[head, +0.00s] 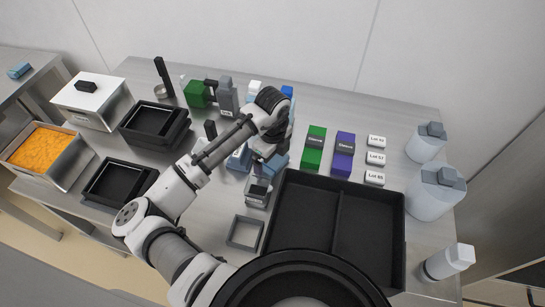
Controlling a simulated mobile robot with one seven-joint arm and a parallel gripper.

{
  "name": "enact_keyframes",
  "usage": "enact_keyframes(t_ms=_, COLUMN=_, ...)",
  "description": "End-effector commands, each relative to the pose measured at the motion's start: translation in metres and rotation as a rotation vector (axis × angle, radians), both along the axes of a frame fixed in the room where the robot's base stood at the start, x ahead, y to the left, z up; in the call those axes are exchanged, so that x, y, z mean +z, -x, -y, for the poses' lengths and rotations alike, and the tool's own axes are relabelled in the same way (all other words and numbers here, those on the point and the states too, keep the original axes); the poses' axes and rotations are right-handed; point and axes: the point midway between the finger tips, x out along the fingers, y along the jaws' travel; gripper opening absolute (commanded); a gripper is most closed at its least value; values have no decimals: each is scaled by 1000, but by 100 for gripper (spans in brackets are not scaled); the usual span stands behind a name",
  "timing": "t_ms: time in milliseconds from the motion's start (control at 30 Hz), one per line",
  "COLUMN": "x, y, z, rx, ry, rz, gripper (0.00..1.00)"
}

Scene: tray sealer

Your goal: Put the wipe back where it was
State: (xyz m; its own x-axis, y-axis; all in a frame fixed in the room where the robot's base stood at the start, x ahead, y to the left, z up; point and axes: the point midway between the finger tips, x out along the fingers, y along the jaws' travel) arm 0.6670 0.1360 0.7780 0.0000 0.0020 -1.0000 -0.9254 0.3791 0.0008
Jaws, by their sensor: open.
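A small blue folded item (19,70), which may be the wipe, lies on the side table at the far left. Another blue-grey item (239,158) sits mid-table beside my wrist; I cannot tell whether it is cloth or part of a device. My gripper (262,172) is over the middle of the steel table, pointing down and open. It is partly hidden by my own arm, and its fingertips are hard to make out. I see nothing clearly held in it.
A black two-part tray (393,225) fills the front right. Green (314,148) and purple (343,155) boxes stand behind it. White jars (436,190) line the right edge. Black trays (118,183) and an orange-filled pan (78,160) are left. A grey square frame (245,232) lies near the front.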

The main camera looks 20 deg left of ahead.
Motion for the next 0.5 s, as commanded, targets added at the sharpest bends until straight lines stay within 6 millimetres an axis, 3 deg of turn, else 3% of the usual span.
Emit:
enact_keyframes(t_ms=167, x=19, y=-1, z=1, rx=-3, ry=-1, rz=4, gripper=100)
enact_keyframes(t_ms=500, x=91, y=-1, z=1, rx=-2, ry=-2, rz=4, gripper=100)
